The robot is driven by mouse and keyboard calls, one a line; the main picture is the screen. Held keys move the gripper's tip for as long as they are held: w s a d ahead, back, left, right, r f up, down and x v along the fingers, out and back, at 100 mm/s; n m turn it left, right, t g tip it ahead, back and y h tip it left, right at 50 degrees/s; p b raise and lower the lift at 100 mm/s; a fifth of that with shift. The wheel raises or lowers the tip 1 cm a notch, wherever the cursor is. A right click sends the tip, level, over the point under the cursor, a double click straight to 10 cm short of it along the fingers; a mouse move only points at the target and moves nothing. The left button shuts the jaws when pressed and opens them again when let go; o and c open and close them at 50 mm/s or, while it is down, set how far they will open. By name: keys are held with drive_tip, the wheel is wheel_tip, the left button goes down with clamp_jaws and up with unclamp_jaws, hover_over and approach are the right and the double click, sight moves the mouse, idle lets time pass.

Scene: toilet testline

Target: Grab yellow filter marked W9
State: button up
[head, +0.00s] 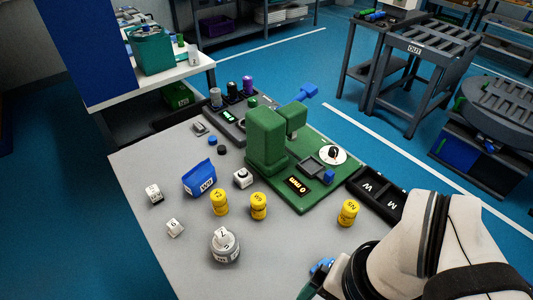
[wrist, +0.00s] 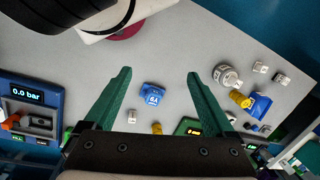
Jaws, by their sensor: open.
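Three yellow filters stand on the grey table in the head view: a left one (head: 219,202), a middle one (head: 258,206) and a right one (head: 348,212). Their small dark labels are too unclear to say which is W9. The wrist view shows one yellow filter (wrist: 240,99) at right and part of another (wrist: 157,128) just above the gripper body. My gripper (wrist: 159,76) is open, its green fingers wide apart with nothing held. A blue block (wrist: 152,95) marked 6A lies on the table, seen between the fingers. In the head view my arm hides most of the gripper.
A green press (head: 268,138) stands behind the filters. A black tray (head: 378,191) marked W and M lies beside the right filter. A blue bin (head: 200,178), a grey round weight (head: 225,245) and white cubes are at left. The front middle of the table is clear.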

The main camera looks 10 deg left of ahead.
drive_tip(key=w+d+f+n+t+h, duration=0.1)
drive_tip(key=w+d+n+t+h, duration=0.15)
drive_tip(key=w, duration=0.75)
drive_tip(key=w+d+n+t+h, duration=0.1)
drive_tip(key=w+d+n+t, duration=0.2)
drive_tip(key=w, duration=0.7)
drive_tip(key=r+n+t+y, duration=0.1)
drive_tip(key=n+t+y, duration=0.55)
drive_tip(key=y, duration=0.35)
hover_over(262, 204)
drive_tip(key=s, duration=0.2)
drive_tip(key=g, duration=0.1)
drive_tip(key=shift+n+h, duration=0.3)
drive_tip(key=shift+h, duration=0.05)
drive_tip(key=f, duration=1.4)
drive_tip(key=d+f, duration=0.1)
drive_tip(key=f, duration=0.5)
drive_tip(key=shift+w+f, duration=0.25)
drive_tip(key=shift+f, duration=0.15)
drive_tip(key=x, duration=0.8)
drive_tip(key=shift+s+d+f, duration=0.1)
drive_tip(key=shift+s+f, duration=0.05)
drive_tip(key=shift+f, duration=0.1)
clamp_jaws()
